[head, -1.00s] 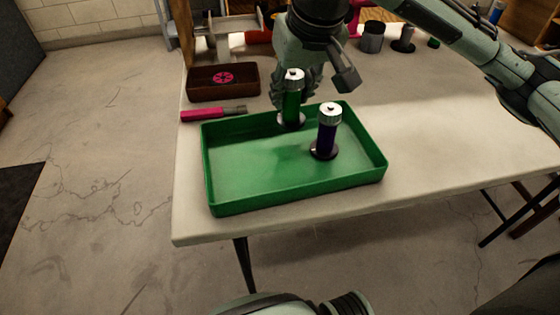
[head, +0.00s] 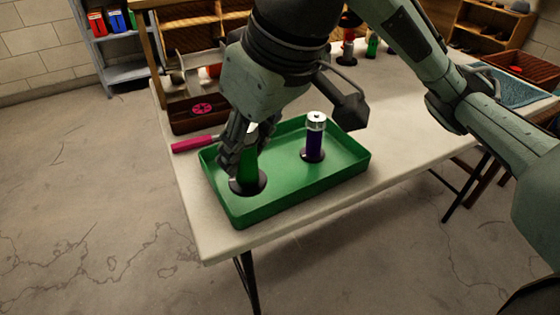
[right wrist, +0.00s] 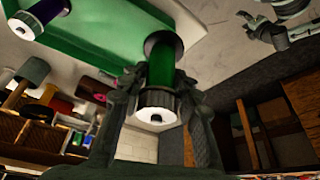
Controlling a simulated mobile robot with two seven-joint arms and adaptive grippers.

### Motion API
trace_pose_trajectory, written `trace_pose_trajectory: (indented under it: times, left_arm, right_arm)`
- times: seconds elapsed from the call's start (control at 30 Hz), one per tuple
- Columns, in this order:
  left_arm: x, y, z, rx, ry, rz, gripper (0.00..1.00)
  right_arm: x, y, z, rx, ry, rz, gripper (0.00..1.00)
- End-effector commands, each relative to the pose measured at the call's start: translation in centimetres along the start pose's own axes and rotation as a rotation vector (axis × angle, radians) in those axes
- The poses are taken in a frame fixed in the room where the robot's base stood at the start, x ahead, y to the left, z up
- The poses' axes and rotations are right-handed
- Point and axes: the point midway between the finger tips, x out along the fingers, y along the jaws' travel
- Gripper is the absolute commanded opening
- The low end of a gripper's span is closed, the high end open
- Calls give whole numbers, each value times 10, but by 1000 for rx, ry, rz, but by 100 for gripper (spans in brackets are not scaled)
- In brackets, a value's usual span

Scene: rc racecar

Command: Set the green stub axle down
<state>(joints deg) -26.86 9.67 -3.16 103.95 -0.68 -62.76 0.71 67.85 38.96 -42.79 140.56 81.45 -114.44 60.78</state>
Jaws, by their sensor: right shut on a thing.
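The green stub axle (head: 249,165) is upright in my right gripper (head: 240,150), its dark round flange at the bottom. It is at the left end of the green tray (head: 300,201); I cannot tell whether the flange touches the tray floor. In the right wrist view the fingers (right wrist: 160,88) close around the axle (right wrist: 166,60) near its silver toothed cap. A purple stub axle (head: 315,143) stands upright in the tray, to the right and apart. My left gripper (right wrist: 262,30) shows small in the right wrist view, its fingers apart and empty.
A pink-handled tool (head: 195,144) lies left of the tray. The white table (head: 216,228) has a narrow bare strip in front of the tray. Free table surface lies right of the tray.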

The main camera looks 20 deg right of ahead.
Motion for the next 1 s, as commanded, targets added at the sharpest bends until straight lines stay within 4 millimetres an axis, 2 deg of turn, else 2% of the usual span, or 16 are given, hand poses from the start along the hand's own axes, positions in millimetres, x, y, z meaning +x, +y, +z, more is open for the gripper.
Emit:
trace_pose_trajectory:
  times: [0.07,0.17,0.5,0.7,0.87,1.0]
  left_arm:
    - [2,1,0,-1,1,2,52]
    - [0,0,-1,0,3,0,52]
    - [-32,-7,-13,4,18,-22,52]
    - [-43,-9,-15,5,20,-29,52]
    - [-46,-9,-16,5,20,-31,52]
    - [-51,-10,-17,5,24,-34,52]
  right_arm:
    - [-4,-5,2,-27,2,-6,1]
    - [2,-1,1,-26,-2,-8,1]
    - [61,54,-26,-20,-4,-4,1]
    - [85,77,-40,-24,-1,-5,1]
    - [93,82,-42,-26,0,-6,1]
    - [108,82,-35,-27,-2,-6,1]
